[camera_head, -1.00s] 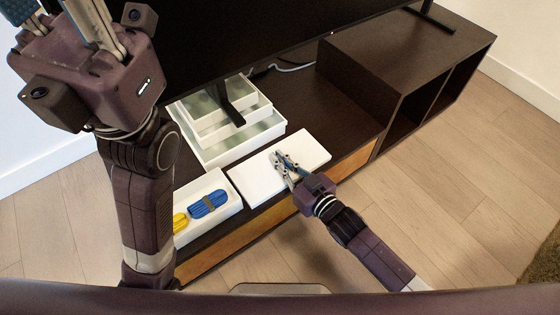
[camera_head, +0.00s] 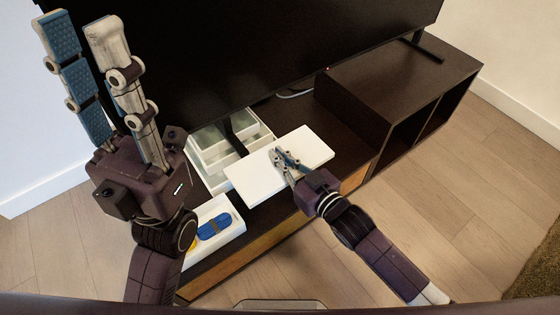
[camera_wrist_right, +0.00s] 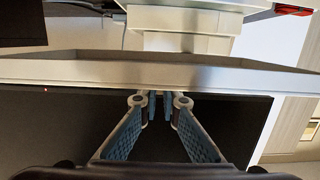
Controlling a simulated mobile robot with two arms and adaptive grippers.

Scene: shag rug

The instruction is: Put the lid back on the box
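The lid (camera_head: 262,180) is a flat white rectangle. In the head view it is held tilted above the dark cabinet, overlapping the white trays behind it. My right gripper (camera_head: 282,158) is shut on the lid; in the right wrist view the lid's long pale edge (camera_wrist_right: 160,72) runs across just beyond the fingertips (camera_wrist_right: 160,100). The open white box (camera_head: 232,238) stands on the cabinet to the lid's lower left. It holds a blue bundle (camera_head: 213,227) and a yellow item (camera_head: 193,246), partly hidden by my left arm. My left gripper (camera_head: 78,22) is raised, open and empty.
The dark cabinet (camera_head: 352,150) has a raised section (camera_head: 400,85) at the right. A large black screen (camera_head: 270,50) stands behind, its foot near the white stacked trays (camera_head: 205,150). The wooden floor (camera_head: 470,215) at the right is clear.

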